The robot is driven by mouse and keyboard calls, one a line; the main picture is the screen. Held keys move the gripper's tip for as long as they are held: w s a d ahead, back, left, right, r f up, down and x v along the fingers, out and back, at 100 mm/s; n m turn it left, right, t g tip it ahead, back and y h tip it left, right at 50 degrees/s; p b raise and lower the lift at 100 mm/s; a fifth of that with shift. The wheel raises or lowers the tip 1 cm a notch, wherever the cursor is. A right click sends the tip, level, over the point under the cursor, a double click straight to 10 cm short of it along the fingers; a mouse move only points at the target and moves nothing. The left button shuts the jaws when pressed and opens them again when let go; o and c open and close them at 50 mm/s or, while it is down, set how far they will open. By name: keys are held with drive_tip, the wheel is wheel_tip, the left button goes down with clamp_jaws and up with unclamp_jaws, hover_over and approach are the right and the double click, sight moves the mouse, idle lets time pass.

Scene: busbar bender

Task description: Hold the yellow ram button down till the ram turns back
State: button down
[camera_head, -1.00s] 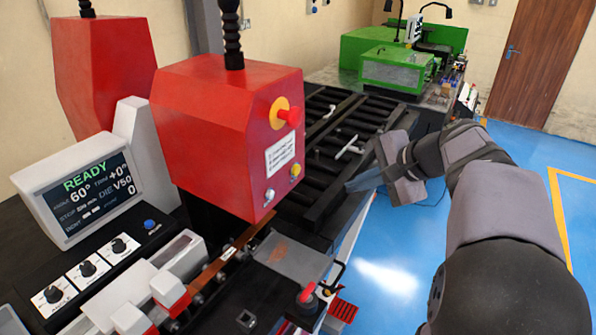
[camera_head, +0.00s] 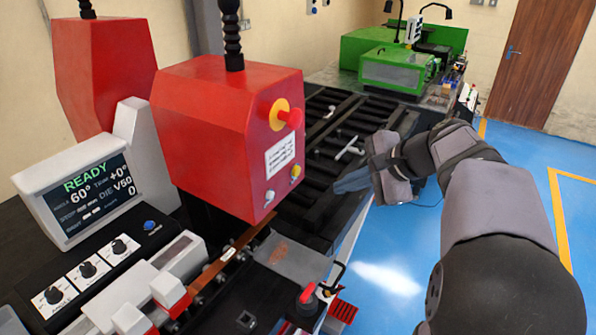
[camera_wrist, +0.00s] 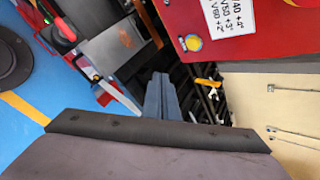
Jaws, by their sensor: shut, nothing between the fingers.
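The yellow ram button (camera_head: 296,171) sits low on the side face of the red press head (camera_head: 225,130), beside a silver button (camera_head: 270,195). In the wrist view the yellow button (camera_wrist: 193,43) shows near the lower edge of the red head, up and to the right of my gripper. My gripper (camera_head: 342,186) is to the right of the head, apart from the button, over the edge of the black roller bed. Its blue-grey fingers (camera_wrist: 161,80) are shut together and empty. The display (camera_head: 85,195) reads READY, 60°, +0°, DIE V50 and 0.
A red emergency knob on a yellow disc (camera_head: 290,117) sits above the ram button. A copper bar (camera_head: 232,252) lies at the die below the head. A red-tipped lever (camera_head: 307,293) stands at the front right. Open blue floor (camera_head: 400,270) lies to the right.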

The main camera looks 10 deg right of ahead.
sight(296, 171)
drive_tip(key=w+a+p, duration=0.1)
drive_tip(key=w+a, duration=0.4)
drive_tip(key=shift+a, duration=0.15)
